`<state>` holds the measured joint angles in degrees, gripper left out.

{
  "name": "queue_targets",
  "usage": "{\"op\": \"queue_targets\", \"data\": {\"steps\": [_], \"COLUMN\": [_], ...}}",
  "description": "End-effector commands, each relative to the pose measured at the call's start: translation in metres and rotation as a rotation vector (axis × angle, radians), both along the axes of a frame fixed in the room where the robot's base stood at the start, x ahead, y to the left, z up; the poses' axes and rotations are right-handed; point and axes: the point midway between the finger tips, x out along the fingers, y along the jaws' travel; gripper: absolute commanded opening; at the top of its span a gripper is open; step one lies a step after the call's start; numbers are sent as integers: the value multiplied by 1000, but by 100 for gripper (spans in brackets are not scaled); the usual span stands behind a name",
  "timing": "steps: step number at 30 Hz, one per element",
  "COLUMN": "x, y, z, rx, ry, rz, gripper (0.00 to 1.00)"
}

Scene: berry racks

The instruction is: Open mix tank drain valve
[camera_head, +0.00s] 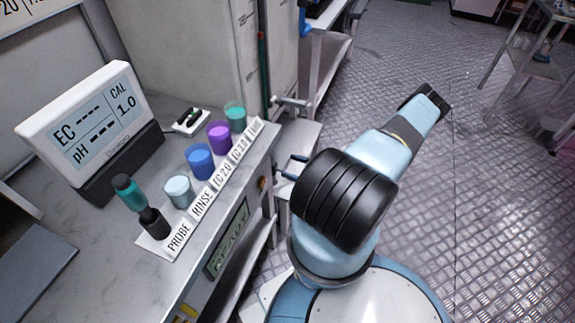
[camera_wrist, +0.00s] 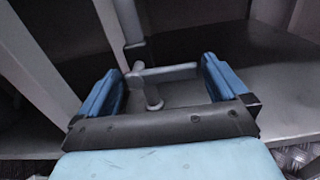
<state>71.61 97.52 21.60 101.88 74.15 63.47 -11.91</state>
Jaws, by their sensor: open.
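The mix tank (camera_head: 185,50) is a tall pale block at the back left in the head view. A grey drain valve (camera_head: 290,103) sticks out low on its right side. In the wrist view the valve (camera_wrist: 151,88) shows as a grey pipe with a crossbar and a short stub. My gripper (camera_wrist: 160,84) is open, with one blue finger on each side of the valve. Neither finger visibly touches it. In the head view my gripper (camera_head: 291,166) shows only in part beside the bench edge, below the valve; my arm hides the rest.
A bench at left holds an EC/pH meter (camera_head: 95,120), a row of coloured cups including a blue one (camera_head: 200,161), and a label strip (camera_head: 203,203). A grey shelf (camera_wrist: 245,75) lies beneath the valve. Patterned metal floor (camera_head: 500,230) is open at right.

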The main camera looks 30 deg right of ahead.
Motion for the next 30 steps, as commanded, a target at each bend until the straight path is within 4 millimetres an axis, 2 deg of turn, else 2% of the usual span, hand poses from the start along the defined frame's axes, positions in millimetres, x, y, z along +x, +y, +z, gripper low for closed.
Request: {"op": "queue_targets", "data": {"steps": [8, 18, 30], "x": [21, 24, 24], "y": [16, 17, 16], "z": [0, 0, 0], "rx": [0, -2, -3], "ry": [-1, -1, -1], "rz": [0, -1, -3], "gripper": [100, 100, 63]}}
